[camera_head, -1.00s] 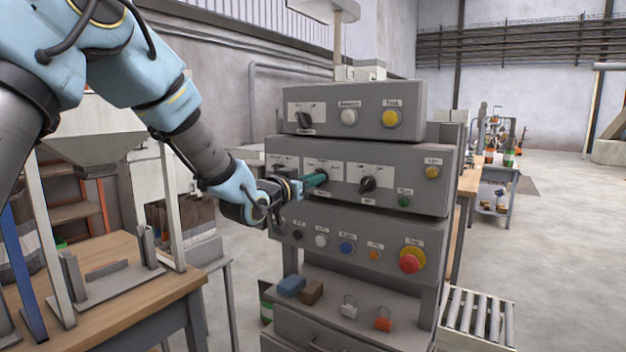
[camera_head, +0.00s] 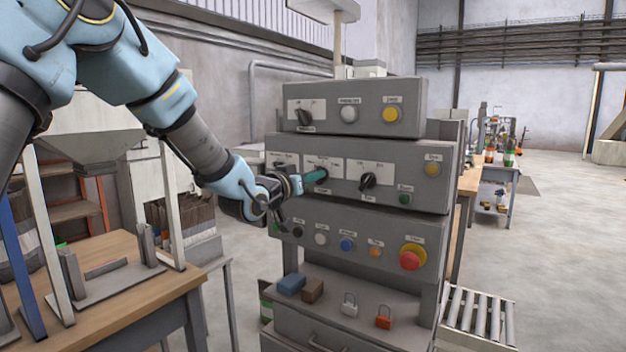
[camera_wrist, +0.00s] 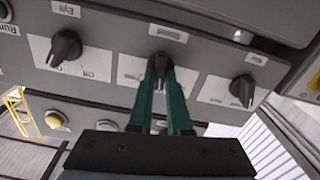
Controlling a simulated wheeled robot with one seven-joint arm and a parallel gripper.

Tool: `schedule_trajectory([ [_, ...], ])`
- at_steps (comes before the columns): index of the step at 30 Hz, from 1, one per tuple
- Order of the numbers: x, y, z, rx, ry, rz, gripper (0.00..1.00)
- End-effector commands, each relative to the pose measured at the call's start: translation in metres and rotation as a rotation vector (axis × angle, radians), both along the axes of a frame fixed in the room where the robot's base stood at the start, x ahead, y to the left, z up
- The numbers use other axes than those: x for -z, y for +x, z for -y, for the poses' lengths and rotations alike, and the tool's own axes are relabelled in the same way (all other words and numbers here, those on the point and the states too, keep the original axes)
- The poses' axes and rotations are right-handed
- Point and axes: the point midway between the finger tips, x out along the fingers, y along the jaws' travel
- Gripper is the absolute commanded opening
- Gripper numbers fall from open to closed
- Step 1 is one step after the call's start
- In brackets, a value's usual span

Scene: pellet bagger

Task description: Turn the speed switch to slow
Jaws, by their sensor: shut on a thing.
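The grey control cabinet's middle panel carries three black rotary switches on white plates. My gripper (camera_head: 313,177), with teal fingers, reaches in from the left to the middle one, which I take as the speed switch; its label is too small to read. In the wrist view, my gripper (camera_wrist: 162,80) is shut on this black switch knob (camera_wrist: 159,66), with one finger on each side. The knob points roughly along the fingers, seen upside down. The fingers partly hide its plate and markings.
In the wrist view, one black switch (camera_wrist: 65,47) sits on the left and another (camera_wrist: 242,88) on the right. The panel above has a black switch (camera_head: 304,116) and a yellow button (camera_head: 390,115). A red emergency button (camera_head: 410,259) is below. A wooden table (camera_head: 150,310) stands left.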

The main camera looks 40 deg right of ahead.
Motion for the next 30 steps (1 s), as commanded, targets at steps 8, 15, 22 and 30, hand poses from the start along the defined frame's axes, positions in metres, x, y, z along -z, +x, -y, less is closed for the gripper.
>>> schedule_trajectory([
  [8,0.0013,0.002,-0.0006,-0.001,-0.063,-0.234,0.0],
  [15,0.0011,0.0032,-0.001,-0.001,-0.116,-0.436,0.0],
  [22,0.0013,0.0036,-0.001,-0.001,-0.155,-0.587,0.0],
  [30,0.0013,0.0034,-0.0008,0.0,-0.181,-0.686,0.0],
])
